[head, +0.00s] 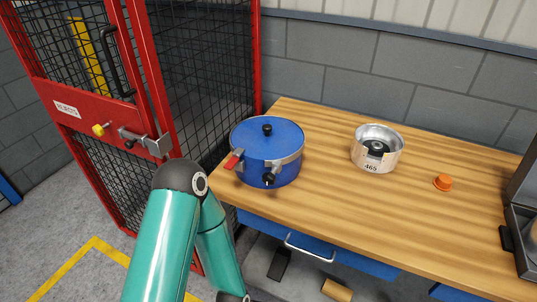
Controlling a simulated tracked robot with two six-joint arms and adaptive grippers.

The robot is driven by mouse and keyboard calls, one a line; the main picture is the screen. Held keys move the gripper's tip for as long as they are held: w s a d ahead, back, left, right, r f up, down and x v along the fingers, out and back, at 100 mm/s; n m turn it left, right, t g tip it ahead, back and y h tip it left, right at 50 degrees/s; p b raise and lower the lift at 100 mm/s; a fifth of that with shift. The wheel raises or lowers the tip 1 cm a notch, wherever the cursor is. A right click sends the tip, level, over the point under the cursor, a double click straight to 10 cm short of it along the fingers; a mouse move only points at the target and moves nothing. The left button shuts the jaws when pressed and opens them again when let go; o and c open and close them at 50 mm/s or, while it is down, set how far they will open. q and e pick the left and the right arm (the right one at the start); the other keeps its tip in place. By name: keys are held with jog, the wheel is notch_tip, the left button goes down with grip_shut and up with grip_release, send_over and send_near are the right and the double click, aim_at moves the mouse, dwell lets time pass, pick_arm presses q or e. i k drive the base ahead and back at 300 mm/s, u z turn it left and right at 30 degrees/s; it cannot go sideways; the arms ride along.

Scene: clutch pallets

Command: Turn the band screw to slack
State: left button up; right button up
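A black round screw knob (268,179), which looks like the band screw, sits on the drum's front. A red lever (233,160) sticks out at the drum's left. How tight the band is cannot be seen. A teal arm of mine bends in front of the bench, left of the drum. Neither gripper is in view.
A dark metal case (522,232) is at the far right. A red mesh cage (82,124) stands left. Bench space between them is clear.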

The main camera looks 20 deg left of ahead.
aim_at(270, 179)
jog(key=u, duration=1.8)
jog(key=i, duration=0.1)
jog(key=z, duration=2.95)
jog(key=k, duration=1.1)
jog(key=z, duration=1.85)
jog(key=i, duration=0.1)
jog(key=u, duration=3.6)
jog(key=i, duration=0.5)
jog(key=z, duration=0.05)
